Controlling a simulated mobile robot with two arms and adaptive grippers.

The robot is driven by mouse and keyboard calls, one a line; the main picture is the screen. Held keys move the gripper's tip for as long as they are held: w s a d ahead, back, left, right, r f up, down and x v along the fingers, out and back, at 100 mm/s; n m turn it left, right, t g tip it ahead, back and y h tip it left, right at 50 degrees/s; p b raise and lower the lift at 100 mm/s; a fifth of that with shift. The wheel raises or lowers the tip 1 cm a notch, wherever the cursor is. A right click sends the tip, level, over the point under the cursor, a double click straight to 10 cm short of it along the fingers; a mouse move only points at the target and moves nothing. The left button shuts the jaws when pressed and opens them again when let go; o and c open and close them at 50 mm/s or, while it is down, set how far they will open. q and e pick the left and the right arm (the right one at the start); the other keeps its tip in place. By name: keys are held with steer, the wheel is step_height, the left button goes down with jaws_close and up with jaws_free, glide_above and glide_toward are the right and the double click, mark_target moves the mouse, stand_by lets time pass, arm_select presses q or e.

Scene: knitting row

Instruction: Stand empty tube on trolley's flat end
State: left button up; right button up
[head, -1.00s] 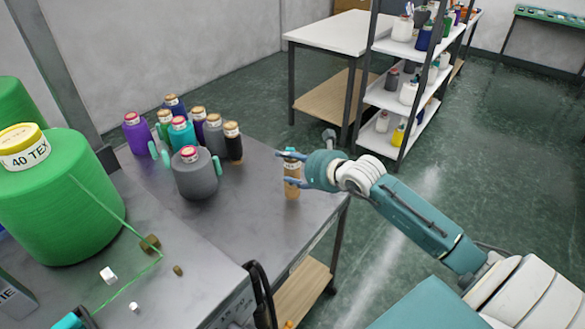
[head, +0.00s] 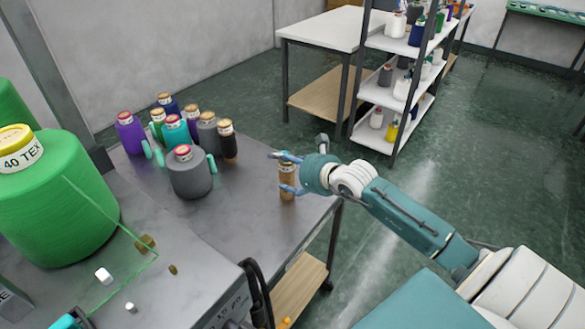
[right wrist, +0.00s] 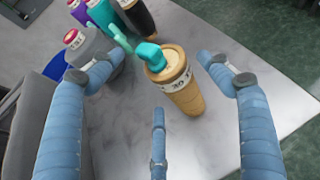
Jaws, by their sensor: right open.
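The empty tube (head: 288,183) is a tan cone with a pale label band. It stands upright on the bare flat end of the grey metal trolley (head: 245,215), near its right corner. My right gripper (head: 282,173) is at the tube's upper part with its fingers apart. In the right wrist view the tube (right wrist: 185,92) lies between the open blue fingers (right wrist: 165,85), with clear gaps on both sides. A teal piece overlaps the tube's top there; I cannot tell whether they touch. My left gripper is not clearly seen.
A grey cone (head: 190,175) with teal pieces at its sides and several coloured cones stand further back on the trolley. A big green cone (head: 55,200) and small cubes are at the left. A white shelf rack (head: 390,95) stands behind. Bare trolley top surrounds the tube.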

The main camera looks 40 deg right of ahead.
steer(key=shift+s+r, duration=0.1)
steer(key=shift+s, duration=0.25)
steer(key=b+v, duration=0.2)
steer(key=v, duration=0.9)
steer(key=shift+r, duration=0.2)
steer(key=shift+s+d, duration=0.1)
